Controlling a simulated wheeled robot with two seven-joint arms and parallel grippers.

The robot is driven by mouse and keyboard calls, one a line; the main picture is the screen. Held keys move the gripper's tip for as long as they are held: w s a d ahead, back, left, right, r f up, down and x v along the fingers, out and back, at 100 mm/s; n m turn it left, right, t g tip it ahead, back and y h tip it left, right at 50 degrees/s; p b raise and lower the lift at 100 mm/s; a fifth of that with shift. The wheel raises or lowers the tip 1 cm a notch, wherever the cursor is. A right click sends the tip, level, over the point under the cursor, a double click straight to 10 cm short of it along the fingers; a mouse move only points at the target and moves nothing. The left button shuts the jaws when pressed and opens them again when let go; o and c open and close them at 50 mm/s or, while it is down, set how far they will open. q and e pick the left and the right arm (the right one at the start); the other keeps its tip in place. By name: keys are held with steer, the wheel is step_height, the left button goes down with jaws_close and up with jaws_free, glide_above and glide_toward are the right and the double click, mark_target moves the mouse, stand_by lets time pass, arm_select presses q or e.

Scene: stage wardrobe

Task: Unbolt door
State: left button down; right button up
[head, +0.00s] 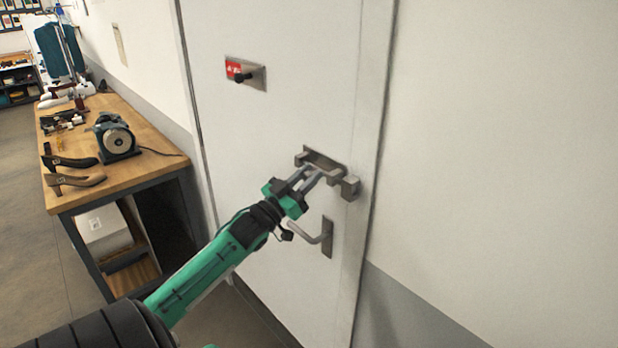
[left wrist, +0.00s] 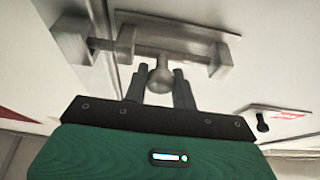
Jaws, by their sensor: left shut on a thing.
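A metal slide bolt (head: 325,160) is mounted on the white door (head: 285,120), above the lever handle (head: 327,238). Its keeper block (head: 350,187) sits at the door's right edge. In the left wrist view the bolt (left wrist: 175,42) shows close up, with its bar reaching across to the keeper (left wrist: 72,40). My left gripper (head: 313,178) is at the bolt. In the left wrist view its fingers (left wrist: 160,85) are on both sides of the round bolt knob (left wrist: 161,75), shut on it. My right gripper is not in view.
A red-marked plate with a black knob (head: 245,73) is higher on the door. A wooden workbench (head: 120,178) at the left carries shoes and a grinder-like machine (head: 115,138). Bare wall (head: 500,150) is at the right.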

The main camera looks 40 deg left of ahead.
arm_select(q)
steer(key=a, duration=0.4)
steer(key=shift+w+a+b, duration=0.1)
steer(key=shift+w+b, duration=0.1)
steer(key=shift+b, duration=0.1)
steer(key=c, duration=1.5)
jaws_free()
steer(key=shift+a+r, duration=0.1)
steer(key=o, duration=0.3)
steer(key=shift+o, duration=0.2)
steer(key=shift+a, duration=0.15)
